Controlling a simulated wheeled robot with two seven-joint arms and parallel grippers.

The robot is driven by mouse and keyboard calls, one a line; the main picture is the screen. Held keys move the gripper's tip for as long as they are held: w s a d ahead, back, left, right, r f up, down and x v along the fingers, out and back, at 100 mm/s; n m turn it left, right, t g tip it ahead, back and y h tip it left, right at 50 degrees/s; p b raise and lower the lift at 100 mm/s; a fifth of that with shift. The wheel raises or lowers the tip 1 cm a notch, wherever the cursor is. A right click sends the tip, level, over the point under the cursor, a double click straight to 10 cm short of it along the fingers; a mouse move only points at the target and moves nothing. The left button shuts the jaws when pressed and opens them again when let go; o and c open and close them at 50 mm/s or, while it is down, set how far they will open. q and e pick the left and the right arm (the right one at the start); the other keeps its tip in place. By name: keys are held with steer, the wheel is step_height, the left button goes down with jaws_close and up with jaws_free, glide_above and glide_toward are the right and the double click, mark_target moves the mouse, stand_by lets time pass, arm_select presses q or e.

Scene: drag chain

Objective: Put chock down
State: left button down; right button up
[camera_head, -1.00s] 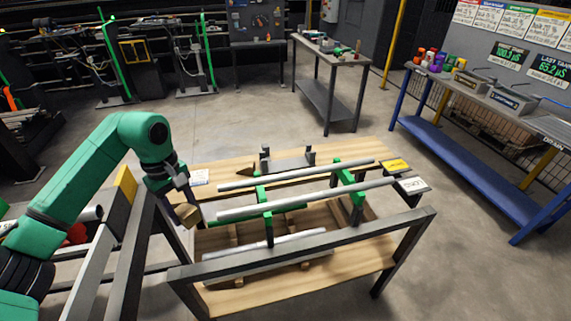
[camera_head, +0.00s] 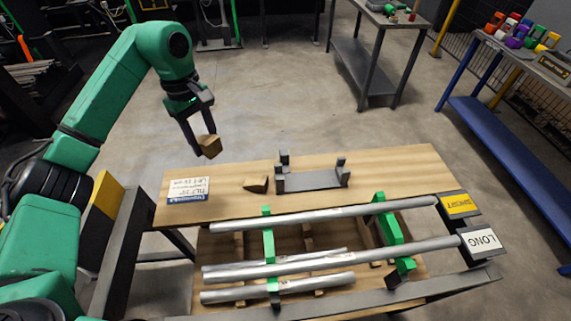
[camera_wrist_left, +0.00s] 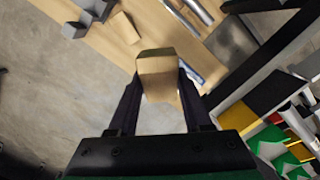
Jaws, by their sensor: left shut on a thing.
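My left gripper (camera_head: 200,138) is shut on a wooden chock (camera_head: 209,146), a small tan block held at its fingertips. It appears to be above the far left edge of the wooden bench top (camera_head: 400,171). In the left wrist view the chock (camera_wrist_left: 158,68) sits between the two dark fingers. A second wooden wedge (camera_head: 257,185) lies on the bench top, left of a grey bracket (camera_head: 312,181) with upright ends. My right gripper is not in view.
A printed card (camera_head: 188,189) lies on the bench's left end. Metal tubes (camera_head: 330,216) lie across green supports (camera_head: 389,222) in front, beside yellow SHORT (camera_head: 459,204) and white LONG (camera_head: 482,240) labels. A blue-framed table (camera_head: 500,115) stands at right.

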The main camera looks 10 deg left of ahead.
arm_select(q)
steer(key=shift+s+r, duration=0.1)
steer(key=shift+s, duration=1)
step_height(320, 180, down, 2)
steer(key=p, duration=0.1)
glide_above(223, 199)
step_height(223, 199, down, 5)
step_height(223, 199, down, 7)
steer(key=shift+w+a+f+p, duration=0.1)
steer(key=shift+w+f+p, duration=0.05)
steer(key=shift+p, duration=0.65)
step_height(223, 199, down, 5)
steer(key=shift+f+p, duration=0.1)
steer(key=shift+p, duration=0.35)
steer(key=shift+f, duration=0.15)
steer(key=shift+c, duration=1.7)
jaws_free()
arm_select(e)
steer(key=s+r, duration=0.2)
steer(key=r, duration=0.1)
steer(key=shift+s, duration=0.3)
